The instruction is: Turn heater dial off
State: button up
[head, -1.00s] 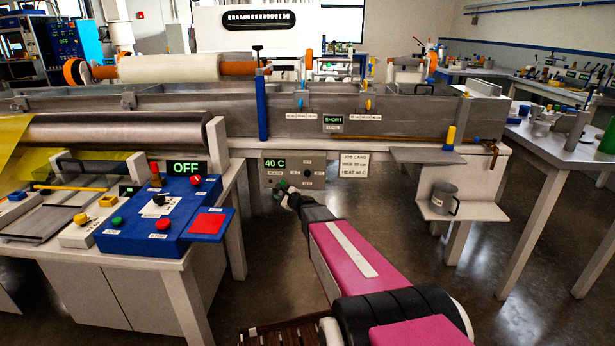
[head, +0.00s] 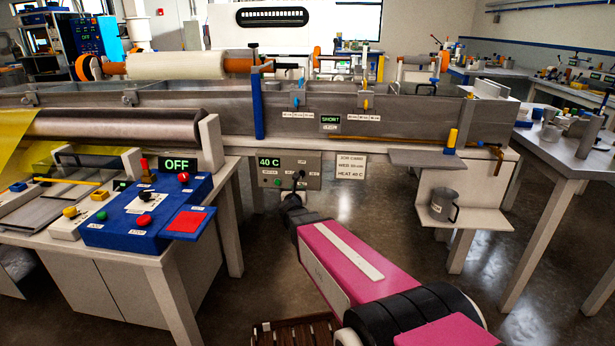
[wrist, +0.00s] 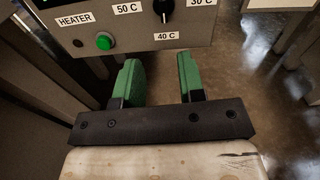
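The heater panel (head: 311,161) is a grey box under the long bath, with a lit green "40 C" readout (head: 269,162). In the wrist view its black dial (wrist: 163,7) is cut by the top edge. The dial's white mark points down toward the "40 C" label (wrist: 166,36); "50 C" and "30 C" labels sit either side. The dial's off label is not visible. A green button (wrist: 105,42) is beside the "HEATER" label. My gripper (wrist: 159,70) is open and empty, its green fingers apart, below and in front of the dial. It also shows in the head view (head: 292,197), small and dark.
A blue control box (head: 120,232) with an "OFF" display stands on the left bench. A job card (head: 351,168) hangs right of the panel. A small shelf (head: 478,216) with a grey mug (head: 441,205) is further right. The floor below the panel looks clear.

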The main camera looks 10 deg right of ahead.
aim_at(302, 174)
jog(key=w+d+r+m, duration=0.1)
jog(key=w+d, duration=0.2)
jog(key=w, duration=0.6)
jog(key=shift+w+d+r+t+h, duration=0.15)
jog(key=shift+w+d+t+h, duration=0.15)
jog(key=shift+w+t, duration=0.1)
jog(key=shift+s, duration=0.1)
grip_shut()
